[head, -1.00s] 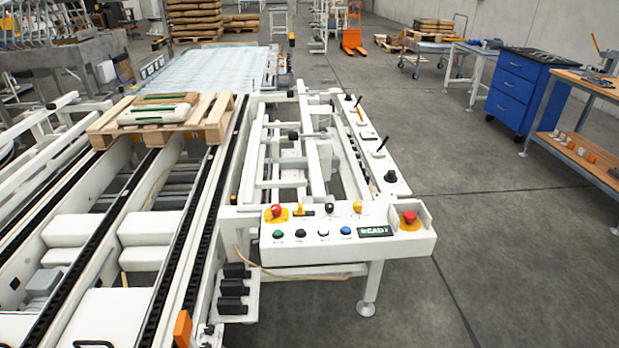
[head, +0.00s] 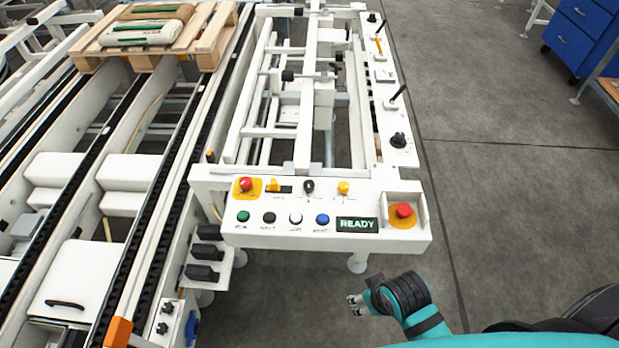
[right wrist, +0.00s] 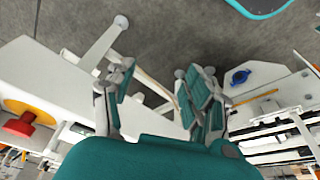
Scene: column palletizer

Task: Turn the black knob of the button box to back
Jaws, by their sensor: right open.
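The white button box (head: 290,243) stands at the end of the conveyor frame in the head view. Its black knob (head: 309,187) sits in the upper row, between an orange-yellow switch (head: 273,185) and a yellow knob (head: 343,188). The knob's exact pointing direction is too small to tell. My right gripper (head: 355,306) is in front of and below the box, apart from it, open and empty. In the right wrist view its fingers (right wrist: 152,78) are spread over the floor. The black knob does not show clearly there. My left gripper is out of view.
A red emergency button (head: 403,210) is at the box's right end, another (head: 246,184) at its upper left. The lit display (head: 357,224) reads READY. A second black knob (head: 398,140) is on the side rail.

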